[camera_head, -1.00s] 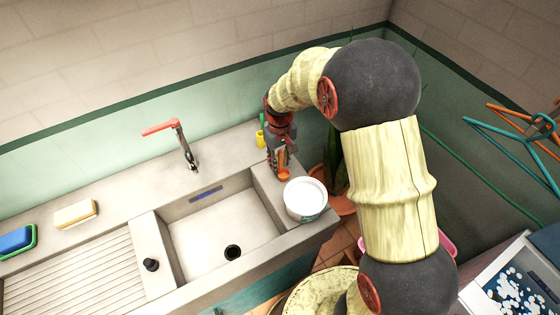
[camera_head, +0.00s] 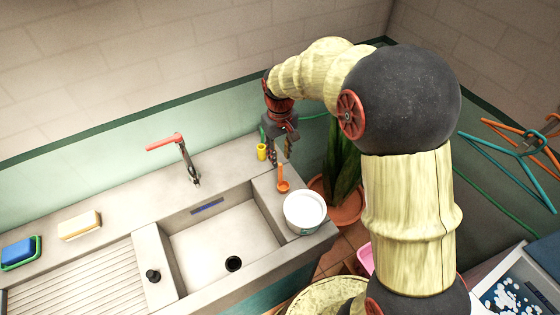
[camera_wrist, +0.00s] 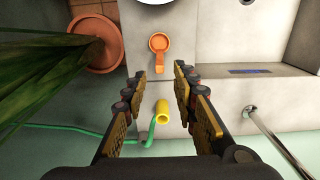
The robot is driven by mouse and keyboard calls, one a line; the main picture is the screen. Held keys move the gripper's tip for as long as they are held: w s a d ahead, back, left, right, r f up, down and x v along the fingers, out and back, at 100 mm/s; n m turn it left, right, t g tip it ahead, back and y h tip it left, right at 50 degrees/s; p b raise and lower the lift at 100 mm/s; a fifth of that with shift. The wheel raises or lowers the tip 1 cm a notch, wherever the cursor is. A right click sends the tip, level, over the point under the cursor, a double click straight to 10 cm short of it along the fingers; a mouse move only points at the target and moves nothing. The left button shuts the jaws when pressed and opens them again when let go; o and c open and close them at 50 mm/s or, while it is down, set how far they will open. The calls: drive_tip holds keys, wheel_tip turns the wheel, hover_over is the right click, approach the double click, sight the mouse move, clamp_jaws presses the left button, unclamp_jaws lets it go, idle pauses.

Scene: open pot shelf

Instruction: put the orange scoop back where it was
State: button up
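The orange scoop (camera_head: 282,184) lies on the counter at the right end of the sink, behind the white tub (camera_head: 305,212). In the wrist view the scoop (camera_wrist: 159,48) lies flat beyond the fingertips, its handle towards my gripper. My gripper (camera_head: 279,161) is above the counter behind the scoop, apart from it.
The red-handled tap (camera_head: 186,160) is to the left. A potted plant (camera_head: 343,168) stands to the right of the counter.

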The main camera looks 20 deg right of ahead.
drive_tip(key=shift+r, duration=0.8)
drive_tip(key=s+r+t, duration=0.2)
drive_tip(key=s+r, duration=0.3)
drive_tip(key=s, duration=0.3)
drive_tip(key=s+r+m+t, duration=0.1)
drive_tip(key=s+r, duration=0.5)
drive_tip(key=s, duration=0.3)
drive_tip(key=s+r+m+t, duration=0.1)
drive_tip(key=s+r+t, duration=0.1)
drive_tip(key=s+r, duration=0.3)
drive_tip(key=s, duration=0.3)
drive_tip(key=shift+s+d+r+t, duration=0.15)
drive_tip(key=shift+d+t, duration=0.05)
drive_tip(key=shift+t, duration=0.1)
